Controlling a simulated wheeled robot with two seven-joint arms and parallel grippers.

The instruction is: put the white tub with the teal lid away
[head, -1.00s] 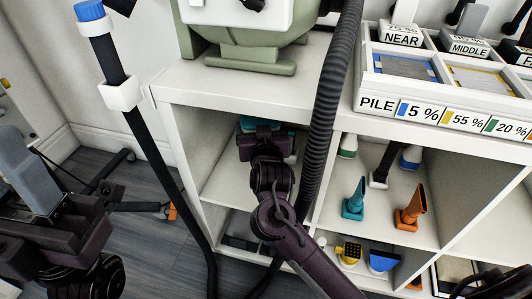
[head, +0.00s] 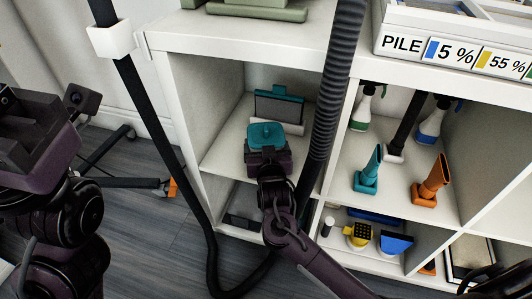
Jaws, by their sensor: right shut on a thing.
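The tub's teal lid (head: 266,135) shows inside the upper left compartment of the white shelf unit (head: 222,170). My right gripper (head: 268,154) is shut on the tub from the front, at the compartment's opening. The gripper hides most of the tub's white body, and I cannot tell whether its base touches the shelf board. My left gripper (head: 38,130) is at the left edge, away from the shelf, and its finger opening cannot be made out.
A ribbed black hose (head: 335,85) hangs across the compartment's right side. A teal nozzle (head: 369,172) and an orange nozzle (head: 431,183) stand in the compartment to the right. Shelf board left of the tub is clear.

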